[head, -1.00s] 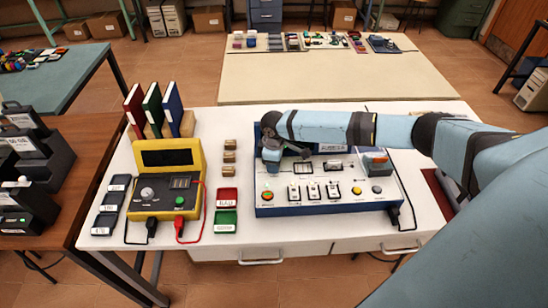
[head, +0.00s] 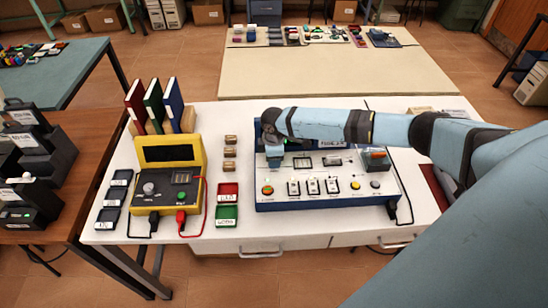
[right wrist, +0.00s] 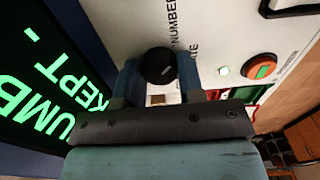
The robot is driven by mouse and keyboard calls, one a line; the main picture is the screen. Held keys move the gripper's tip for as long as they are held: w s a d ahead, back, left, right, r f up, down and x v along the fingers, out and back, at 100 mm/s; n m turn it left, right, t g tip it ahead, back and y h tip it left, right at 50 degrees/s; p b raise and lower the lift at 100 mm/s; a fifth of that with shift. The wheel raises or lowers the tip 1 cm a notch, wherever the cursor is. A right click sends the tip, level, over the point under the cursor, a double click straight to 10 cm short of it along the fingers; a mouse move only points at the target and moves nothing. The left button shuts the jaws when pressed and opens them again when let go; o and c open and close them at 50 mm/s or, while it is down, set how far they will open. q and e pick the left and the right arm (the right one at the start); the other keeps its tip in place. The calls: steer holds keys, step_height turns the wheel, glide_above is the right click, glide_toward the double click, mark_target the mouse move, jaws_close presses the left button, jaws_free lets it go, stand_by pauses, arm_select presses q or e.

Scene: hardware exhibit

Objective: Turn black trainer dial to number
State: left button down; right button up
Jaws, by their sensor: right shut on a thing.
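The trainer is a white panel (head: 330,197) with a blue case, on the white table. My right gripper (head: 273,163) is over the panel's upper left part and hides the dial in the head view. In the right wrist view, the round black dial (right wrist: 158,66) with a pale pointer mark sits between the two blue-grey fingertips of my right gripper (right wrist: 160,78), which is shut on it. The word NUMBER is printed on the panel beside the dial. A dark display (right wrist: 40,85) shows green text, partly cut off, including KEPT. My left gripper is not in view.
The panel also carries an orange-ringed green button (right wrist: 262,67), several switches (head: 313,187) and a yellow button (head: 355,185). To the left stand a yellow meter (head: 143,182), red and green trays (head: 227,214), small wooden blocks (head: 230,152) and books (head: 152,107).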

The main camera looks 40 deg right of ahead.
steer(key=o, duration=0.9)
step_height(320, 180, up, 14)
steer(key=shift+f+b, duration=0.1)
steer(key=shift+b, duration=0.35)
